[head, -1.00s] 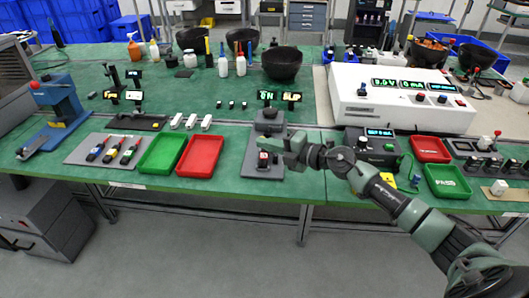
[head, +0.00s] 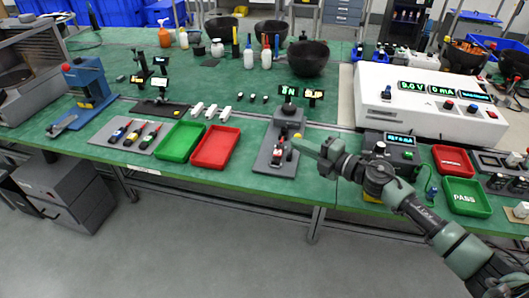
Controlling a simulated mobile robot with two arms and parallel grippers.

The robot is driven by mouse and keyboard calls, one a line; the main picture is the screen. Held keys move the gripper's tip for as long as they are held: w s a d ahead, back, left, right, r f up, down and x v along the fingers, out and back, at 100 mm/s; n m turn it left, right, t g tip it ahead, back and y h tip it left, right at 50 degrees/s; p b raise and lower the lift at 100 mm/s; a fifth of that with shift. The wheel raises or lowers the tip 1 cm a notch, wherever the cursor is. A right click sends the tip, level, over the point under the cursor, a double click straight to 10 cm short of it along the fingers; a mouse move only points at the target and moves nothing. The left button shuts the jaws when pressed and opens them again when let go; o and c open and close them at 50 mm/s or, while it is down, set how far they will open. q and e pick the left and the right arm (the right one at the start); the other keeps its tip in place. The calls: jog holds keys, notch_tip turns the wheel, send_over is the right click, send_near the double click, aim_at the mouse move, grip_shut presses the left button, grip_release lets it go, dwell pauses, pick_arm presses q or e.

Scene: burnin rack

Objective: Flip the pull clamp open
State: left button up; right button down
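The grey test fixture (head: 268,163) stands on the green bench near the front edge, with a dark upright block (head: 289,118) at its back. A small red and black device (head: 278,156) lies on its base. The pull clamp is too small to make out clearly; a small yellow part (head: 297,141) shows by the fixture's right side. My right gripper (head: 302,148) reaches in from the right, its fingers pointing left, just right of the device and close to the fixture. I cannot tell whether its fingers touch anything or how far apart they are. My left gripper is out of view.
Left of the fixture are a red tray (head: 216,147), a green tray (head: 179,141) and a grey plate (head: 108,139) with several devices. To the right stand a white power supply (head: 425,104) and a PASS tray (head: 466,198). Small displays (head: 289,92) stand behind the fixture.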

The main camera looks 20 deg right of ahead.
jog(key=shift+s+d+f, duration=0.1)
jog(key=shift+d+f, duration=0.1)
jog(key=shift+d, duration=0.25)
jog(key=shift+r, duration=0.15)
jog(key=b+v, duration=0.1)
jog(key=v, duration=0.5)
jog(key=shift+s+a, duration=0.1)
jog(key=shift+v, duration=0.9)
